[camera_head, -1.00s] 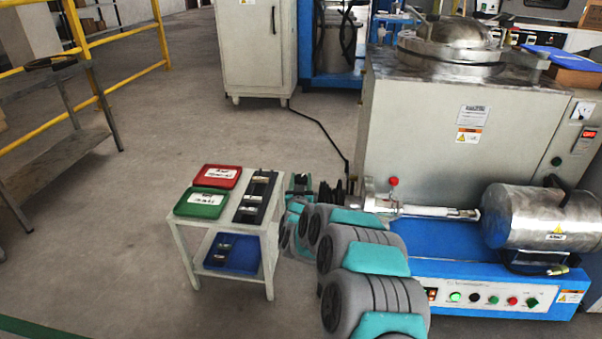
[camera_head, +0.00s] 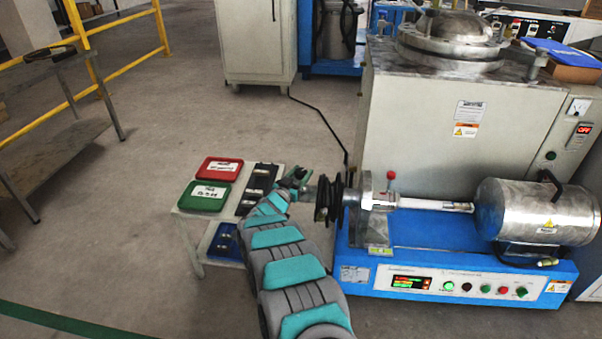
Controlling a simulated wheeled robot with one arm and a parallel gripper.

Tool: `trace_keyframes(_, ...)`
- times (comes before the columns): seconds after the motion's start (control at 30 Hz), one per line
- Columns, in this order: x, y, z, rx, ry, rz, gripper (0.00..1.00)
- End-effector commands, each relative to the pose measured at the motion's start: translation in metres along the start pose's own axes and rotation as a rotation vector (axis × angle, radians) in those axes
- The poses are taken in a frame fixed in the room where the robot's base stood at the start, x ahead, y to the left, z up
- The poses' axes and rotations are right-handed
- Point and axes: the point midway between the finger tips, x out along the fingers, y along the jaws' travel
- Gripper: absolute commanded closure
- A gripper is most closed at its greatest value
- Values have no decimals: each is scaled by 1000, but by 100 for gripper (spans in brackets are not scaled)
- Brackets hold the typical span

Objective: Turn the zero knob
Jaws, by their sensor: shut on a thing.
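My gripper (camera_head: 296,179), teal and grey, is at the left end of the blue-based test machine (camera_head: 450,255), beside the black ribbed wheel (camera_head: 331,199). It appears shut on the small grey end piece just left of that wheel, which I take to be the zero knob (camera_head: 312,190). The contact is small and partly hidden, so the knob's angle cannot be told. A white shaft (camera_head: 435,205) runs right from the machine's left support to a steel cylinder (camera_head: 540,210).
A small white table with a red tray (camera_head: 220,168), a green tray (camera_head: 208,196) and a black holder (camera_head: 258,190) stands left of my gripper. A large grey cabinet machine (camera_head: 500,125) stands behind. The floor at left front is clear.

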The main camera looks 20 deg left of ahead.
Motion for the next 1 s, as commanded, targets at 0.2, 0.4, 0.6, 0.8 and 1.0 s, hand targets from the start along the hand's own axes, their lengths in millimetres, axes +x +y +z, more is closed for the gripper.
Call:
trace_keyframes(0.2,0,0,0,0,0,1,100)
trace_keyframes(0.4,0,0,0,0,0,0,43)
trace_keyframes(0.6,0,0,0,0,0,1,20)
trace_keyframes(0.8,0,0,0,0,0,1,18)
trace_keyframes(1.0,-7,-1,1,0,-2,0,18)
